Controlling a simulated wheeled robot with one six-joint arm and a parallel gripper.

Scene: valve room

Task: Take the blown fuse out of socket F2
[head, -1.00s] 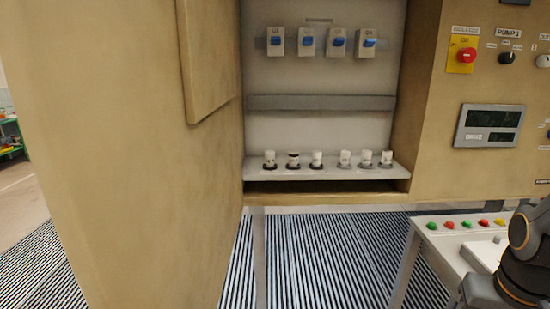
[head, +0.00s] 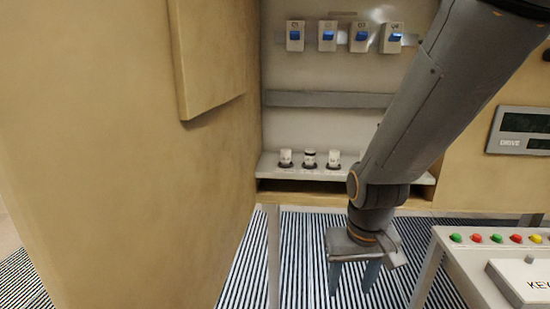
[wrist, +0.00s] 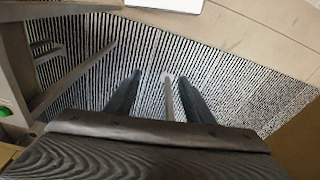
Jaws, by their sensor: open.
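Several white fuses stand upright in dark sockets on a pale shelf (head: 268,169) inside the open cabinet, in the head view. The second fuse from the left (head: 309,159) has a dark band around it, unlike the plain fuse on its left (head: 286,158) and the one on its right (head: 333,160). The socket labels are too small to read. My arm hides the right part of the row. My gripper (head: 352,280) is open and empty, pointing down, lower than the shelf and right of the banded fuse. The wrist view shows its two fingers (wrist: 160,80) apart above the striped floor.
The cabinet door (head: 120,150) stands open on the left. Breakers with blue switches (head: 327,36) and a grey rail (head: 310,99) are above the fuses. A desk with coloured buttons (head: 497,238) stands at the right. The striped floor (head: 305,260) below the shelf looks clear.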

